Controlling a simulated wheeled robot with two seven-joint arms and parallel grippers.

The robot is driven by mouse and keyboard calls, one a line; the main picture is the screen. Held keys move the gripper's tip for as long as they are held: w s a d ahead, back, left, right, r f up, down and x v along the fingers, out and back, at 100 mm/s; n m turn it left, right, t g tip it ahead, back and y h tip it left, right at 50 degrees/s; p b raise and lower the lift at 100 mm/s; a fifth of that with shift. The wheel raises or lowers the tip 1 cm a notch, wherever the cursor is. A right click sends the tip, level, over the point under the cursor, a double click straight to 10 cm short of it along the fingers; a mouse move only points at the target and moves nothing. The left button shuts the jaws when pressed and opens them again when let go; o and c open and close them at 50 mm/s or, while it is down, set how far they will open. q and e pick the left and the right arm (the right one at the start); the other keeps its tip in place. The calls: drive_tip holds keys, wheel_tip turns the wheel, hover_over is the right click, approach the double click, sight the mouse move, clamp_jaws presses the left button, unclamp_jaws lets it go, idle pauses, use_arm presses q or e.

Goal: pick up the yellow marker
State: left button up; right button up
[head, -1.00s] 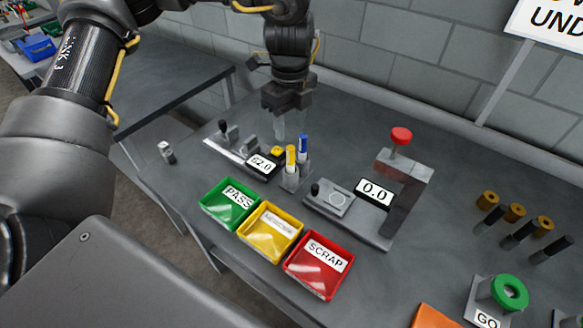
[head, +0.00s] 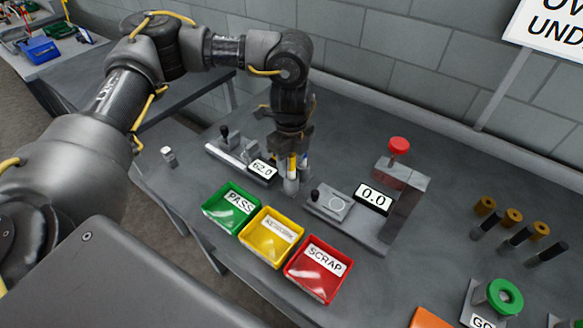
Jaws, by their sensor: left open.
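The yellow marker (head: 291,168) stands upright in a small grey holder (head: 291,184) behind the coloured bins. The blue marker (head: 303,160) stands in the same holder, just to its right, partly hidden. My left gripper (head: 292,160) points down over the holder, its jaws open and its fingers down around the upper part of the markers. I cannot tell whether a finger touches the yellow marker. My right gripper is not in view.
A press with a red knob (head: 398,146) and a 0.0 display stands to the right. Green (head: 215,222), yellow (head: 252,247) and red (head: 303,285) bins line the front edge. Several dark-handled pieces lie farther right.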

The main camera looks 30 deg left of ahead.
use_arm(q)
drive_tip(key=shift+f, duration=0.25)
clamp_jaws()
wheel_tip(320, 180, up, 10)
drive_tip(key=shift+r+b, duration=0.1)
drive_tip(key=shift+b, duration=0.6)
